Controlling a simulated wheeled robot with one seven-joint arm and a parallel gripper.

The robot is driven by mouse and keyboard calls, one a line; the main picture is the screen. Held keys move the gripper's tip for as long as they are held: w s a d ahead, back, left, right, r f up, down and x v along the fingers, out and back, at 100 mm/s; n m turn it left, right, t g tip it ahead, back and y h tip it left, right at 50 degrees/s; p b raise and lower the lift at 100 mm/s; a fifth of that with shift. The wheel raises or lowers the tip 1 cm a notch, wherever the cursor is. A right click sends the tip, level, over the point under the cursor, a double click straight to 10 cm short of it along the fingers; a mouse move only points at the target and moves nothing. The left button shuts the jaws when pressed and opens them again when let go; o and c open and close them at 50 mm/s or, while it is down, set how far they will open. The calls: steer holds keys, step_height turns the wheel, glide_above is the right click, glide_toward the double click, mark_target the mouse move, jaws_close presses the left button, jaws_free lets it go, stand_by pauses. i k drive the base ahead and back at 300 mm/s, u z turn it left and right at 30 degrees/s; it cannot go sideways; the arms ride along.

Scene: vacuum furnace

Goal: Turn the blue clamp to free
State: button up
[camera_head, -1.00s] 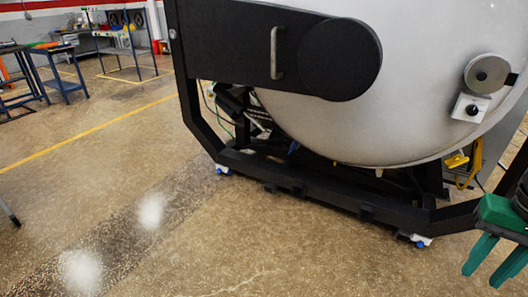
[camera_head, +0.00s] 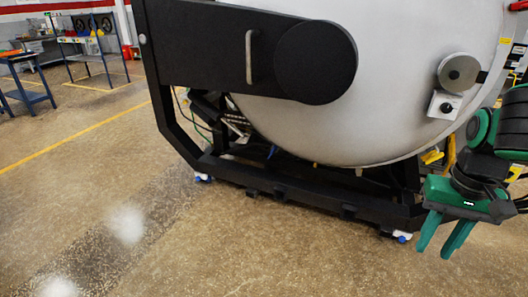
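I cannot make out a clearly recognisable blue clamp. A small blue part (camera_head: 272,152) shows under the vessel, too small to identify. The large grey round furnace door (camera_head: 385,60) fills the upper right, with a round metal disc (camera_head: 459,73) and a white box with a black knob (camera_head: 446,106) on it. My gripper (camera_head: 435,250) is at the lower right, in front of the black frame. Its two green fingers point down, spread apart, with nothing between them.
The black base frame (camera_head: 300,190) stands on feet with blue parts (camera_head: 403,237). A black hinge arm with a handle (camera_head: 249,57) crosses the upper middle. Yellow parts (camera_head: 432,156) sit low at the right. The floor (camera_head: 100,200) at left is clear; blue tables (camera_head: 25,85) stand far back.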

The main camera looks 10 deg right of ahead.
mark_target(273, 151)
steer(key=z, duration=0.05)
steer(key=i, duration=0.9)
steer(key=u, duration=2.6)
steer(key=i, duration=3.05)
steer(key=z, duration=0.1)
